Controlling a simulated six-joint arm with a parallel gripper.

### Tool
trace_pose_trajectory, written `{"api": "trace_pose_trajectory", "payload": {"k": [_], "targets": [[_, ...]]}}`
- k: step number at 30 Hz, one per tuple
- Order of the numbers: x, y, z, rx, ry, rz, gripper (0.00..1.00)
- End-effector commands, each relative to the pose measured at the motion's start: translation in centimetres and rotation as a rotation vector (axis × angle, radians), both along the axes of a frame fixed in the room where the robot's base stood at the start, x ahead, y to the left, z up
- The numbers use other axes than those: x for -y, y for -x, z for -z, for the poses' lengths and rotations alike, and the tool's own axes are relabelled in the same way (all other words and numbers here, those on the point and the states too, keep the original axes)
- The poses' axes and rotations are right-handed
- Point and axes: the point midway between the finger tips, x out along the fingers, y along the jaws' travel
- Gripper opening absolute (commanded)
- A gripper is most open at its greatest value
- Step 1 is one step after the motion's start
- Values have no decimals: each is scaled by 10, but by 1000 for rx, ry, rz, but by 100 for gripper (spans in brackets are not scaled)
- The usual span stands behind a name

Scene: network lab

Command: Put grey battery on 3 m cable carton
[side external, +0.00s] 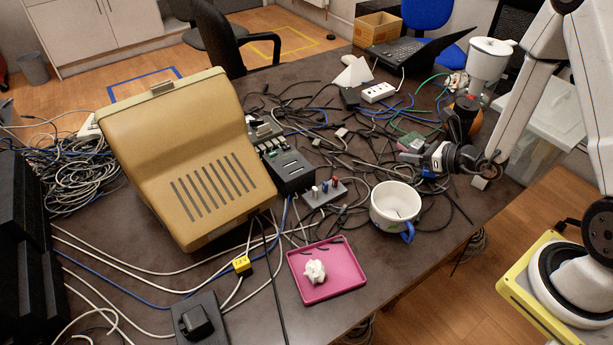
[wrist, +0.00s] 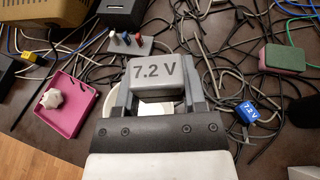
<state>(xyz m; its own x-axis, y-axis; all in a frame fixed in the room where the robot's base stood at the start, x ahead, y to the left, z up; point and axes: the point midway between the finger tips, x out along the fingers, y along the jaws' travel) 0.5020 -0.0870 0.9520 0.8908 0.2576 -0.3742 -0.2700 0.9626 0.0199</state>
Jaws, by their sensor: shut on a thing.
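The grey battery (wrist: 165,75), marked 7.2 V, is between the two fingers of my gripper (wrist: 162,82) in the wrist view. My gripper is shut on it. In the side view my gripper (side external: 436,157) is at the right part of the table, above the cables, with the battery small and partly hidden there. No carton with a readable 3 m label shows. An open brown cardboard box (side external: 377,30) stands at the far back of the table; I cannot tell whether it is the cable carton.
A white mug (side external: 395,206) stands near the pink tray (side external: 340,288), which holds a crumpled white thing (side external: 315,271). A large tan case (side external: 185,155) fills the left. Tangled cables cover much of the table.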

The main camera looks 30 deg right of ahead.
Motion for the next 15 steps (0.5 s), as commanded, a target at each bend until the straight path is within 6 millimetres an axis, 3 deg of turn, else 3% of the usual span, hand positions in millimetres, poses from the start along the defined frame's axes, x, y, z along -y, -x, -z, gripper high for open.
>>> {"api": "trace_pose_trajectory", "payload": {"k": [6,15], "targets": [[32,32,37,-5,-2,123,0],[58,68,70,-6,14,253,0]]}}
